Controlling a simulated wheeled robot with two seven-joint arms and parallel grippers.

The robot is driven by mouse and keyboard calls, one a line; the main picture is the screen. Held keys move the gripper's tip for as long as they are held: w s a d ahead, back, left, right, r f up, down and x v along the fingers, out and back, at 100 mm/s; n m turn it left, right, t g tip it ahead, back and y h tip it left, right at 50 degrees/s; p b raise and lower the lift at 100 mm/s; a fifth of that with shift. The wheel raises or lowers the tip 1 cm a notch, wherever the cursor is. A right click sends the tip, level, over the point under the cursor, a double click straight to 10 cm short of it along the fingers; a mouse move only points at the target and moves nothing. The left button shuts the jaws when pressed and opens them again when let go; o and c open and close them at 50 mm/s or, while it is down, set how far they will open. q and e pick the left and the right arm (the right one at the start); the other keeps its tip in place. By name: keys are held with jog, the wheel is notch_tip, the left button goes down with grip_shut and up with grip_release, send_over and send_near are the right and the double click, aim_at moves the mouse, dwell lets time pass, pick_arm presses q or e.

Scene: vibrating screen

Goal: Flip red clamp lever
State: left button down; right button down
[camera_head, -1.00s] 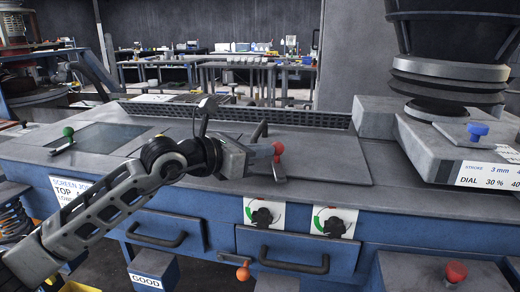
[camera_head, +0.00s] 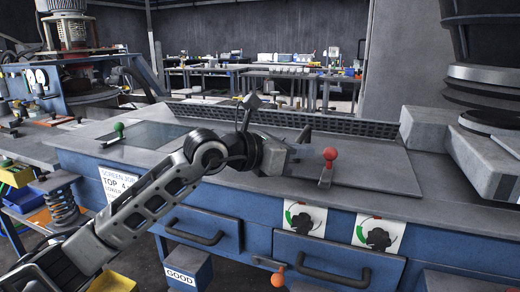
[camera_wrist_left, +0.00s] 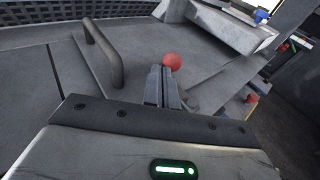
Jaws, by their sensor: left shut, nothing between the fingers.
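The red clamp lever (camera_head: 329,157) has a red ball on top and stands upright near the front edge of the grey machine top (camera_head: 380,200). The red ball also shows in the left wrist view (camera_wrist_left: 172,61), just beyond the fingertips. My left gripper (camera_head: 304,149) is shut and empty. It is to the left of the red ball, with a small gap in the head view. Its closed fingers show in the left wrist view (camera_wrist_left: 164,88) and hide the lower part of the lever. My right gripper is not in view.
A green-knobbed lever (camera_head: 118,128) stands at the left of the machine top. A bar handle (camera_wrist_left: 104,52) rises from the plate close to my left gripper. A large dark cylinder stands at the right.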

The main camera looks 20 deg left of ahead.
pick_arm(q)
jog(key=w+a+b+v, duration=0.1)
jog(key=w+a+v, duration=0.1)
jog(key=v, duration=0.9)
jog(key=shift+s+a+r, duration=0.2)
jog(key=shift+s+a, duration=0.05)
